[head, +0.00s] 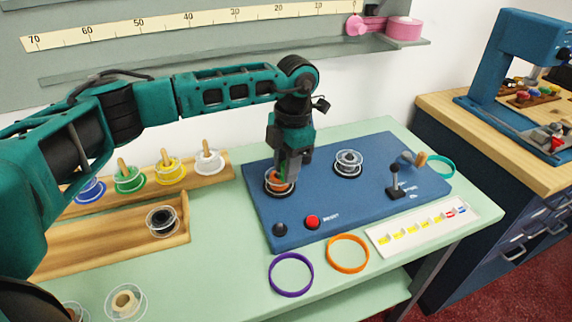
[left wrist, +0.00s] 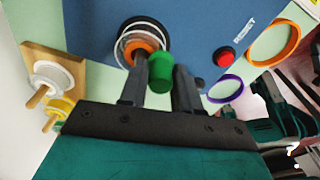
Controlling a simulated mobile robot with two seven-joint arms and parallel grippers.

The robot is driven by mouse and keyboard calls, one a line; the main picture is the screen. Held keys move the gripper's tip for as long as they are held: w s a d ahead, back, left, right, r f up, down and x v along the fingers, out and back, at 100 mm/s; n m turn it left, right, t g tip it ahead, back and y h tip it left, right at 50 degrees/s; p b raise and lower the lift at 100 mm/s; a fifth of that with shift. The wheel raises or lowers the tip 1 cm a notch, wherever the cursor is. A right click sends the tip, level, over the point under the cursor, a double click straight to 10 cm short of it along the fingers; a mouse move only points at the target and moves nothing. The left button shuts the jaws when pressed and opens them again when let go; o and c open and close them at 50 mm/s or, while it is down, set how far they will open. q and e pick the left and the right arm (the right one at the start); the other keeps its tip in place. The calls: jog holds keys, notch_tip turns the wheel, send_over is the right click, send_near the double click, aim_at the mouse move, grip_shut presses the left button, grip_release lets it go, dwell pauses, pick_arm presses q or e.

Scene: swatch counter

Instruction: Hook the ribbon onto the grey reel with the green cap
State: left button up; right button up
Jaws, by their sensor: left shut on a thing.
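My left gripper (head: 287,172) reaches down over the left side of the blue panel. It is shut on a small green cylinder, which looks like the green cap (left wrist: 160,76). Just beyond the fingertips, a clear-rimmed reel with an orange hub (head: 279,184) sits on the panel; it also shows in the left wrist view (left wrist: 141,46). Whether the cylinder touches this reel I cannot tell. A clear reel with a grey hub (head: 348,162) sits further right on the panel, with no green on it. I cannot make out a loose ribbon. My right gripper is not in view.
The blue panel (head: 365,195) carries a black lever (head: 395,180), a red button (head: 312,222) and a wooden peg (head: 420,158). Purple (head: 291,274) and orange (head: 348,253) rings lie in front. Wooden racks with several spools (head: 130,179) stand left.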

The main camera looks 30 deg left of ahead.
pick_arm(q)
jog(key=shift+s+d+f+b, duration=0.15)
jog(key=shift+s+f, duration=0.05)
jog(key=shift+f, duration=0.3)
jog(key=shift+s+d+f+b, duration=0.1)
jog(key=shift+s+f+b, duration=0.05)
jog(key=shift+f, duration=0.35)
dwell(0.7)
jog(key=shift+w+a+r+p, duration=0.1)
jog(key=shift+w+r+p, duration=0.05)
jog(key=shift+r+p, duration=0.5)
jog(key=shift+w+r+p, duration=0.15)
jog(key=shift+r+p, duration=0.4)
jog(key=shift+r, duration=0.15)
jog(key=shift+a+r+p, duration=0.1)
jog(key=shift+r+p, duration=0.65)
jog(key=shift+r, duration=0.5)
